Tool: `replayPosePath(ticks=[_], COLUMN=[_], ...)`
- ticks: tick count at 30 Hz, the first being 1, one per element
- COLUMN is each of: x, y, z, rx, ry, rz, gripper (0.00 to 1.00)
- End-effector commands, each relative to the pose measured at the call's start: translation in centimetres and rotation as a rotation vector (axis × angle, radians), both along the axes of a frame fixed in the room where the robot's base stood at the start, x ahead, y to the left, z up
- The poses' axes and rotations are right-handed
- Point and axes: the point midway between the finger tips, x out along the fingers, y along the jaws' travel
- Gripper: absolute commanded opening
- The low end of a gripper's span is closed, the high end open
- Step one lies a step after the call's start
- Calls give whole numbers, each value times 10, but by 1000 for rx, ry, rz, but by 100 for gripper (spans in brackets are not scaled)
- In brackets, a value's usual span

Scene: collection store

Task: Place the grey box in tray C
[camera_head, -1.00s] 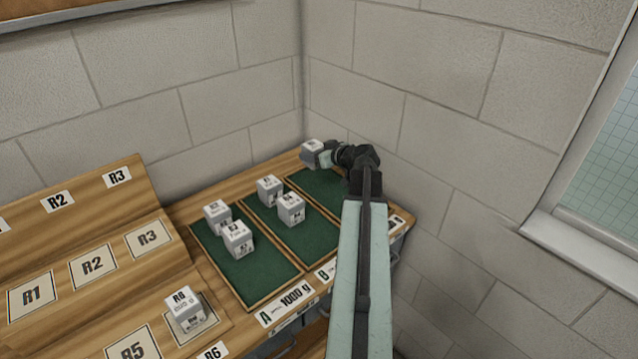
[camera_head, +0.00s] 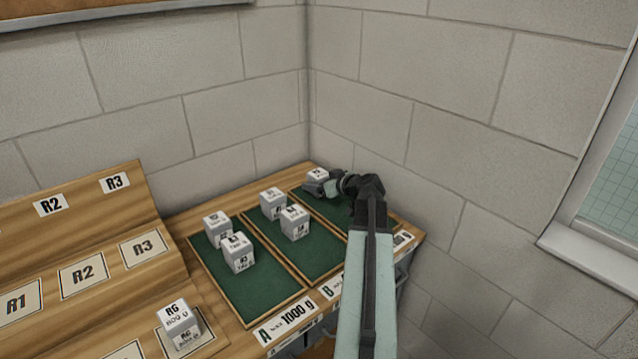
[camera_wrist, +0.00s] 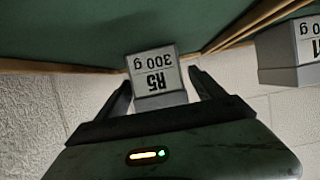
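The grey box (camera_head: 317,176) has a white label on top and is at my gripper's tip, at the far left end of tray C (camera_head: 327,206). In the wrist view the grey box (camera_wrist: 157,82) reads R5 300 g, upside down. My arm hides part of tray C.
Tray A (camera_head: 258,290) and tray B (camera_head: 318,262) hold several grey boxes. Another box (camera_head: 179,322) sits on the stepped rack at the left. Block walls stand close behind and right of tray C. A neighbouring box (camera_wrist: 285,55) shows at the wrist view's right.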

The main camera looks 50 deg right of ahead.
Motion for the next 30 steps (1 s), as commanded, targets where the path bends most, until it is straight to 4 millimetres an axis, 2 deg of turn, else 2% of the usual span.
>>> replayPosePath(ticks=[7,10,14,22,27,30], x=[0,0,-24,-85,-106,-110], y=[0,1,4,12,13,14], z=[0,7,17,43,49,50], rx=[0,0,0,1,0,-1], ry=[0,0,0,0,0,0], rz=[1,1,-3,-1,1,1], gripper=[78,78,78,78,78,78])
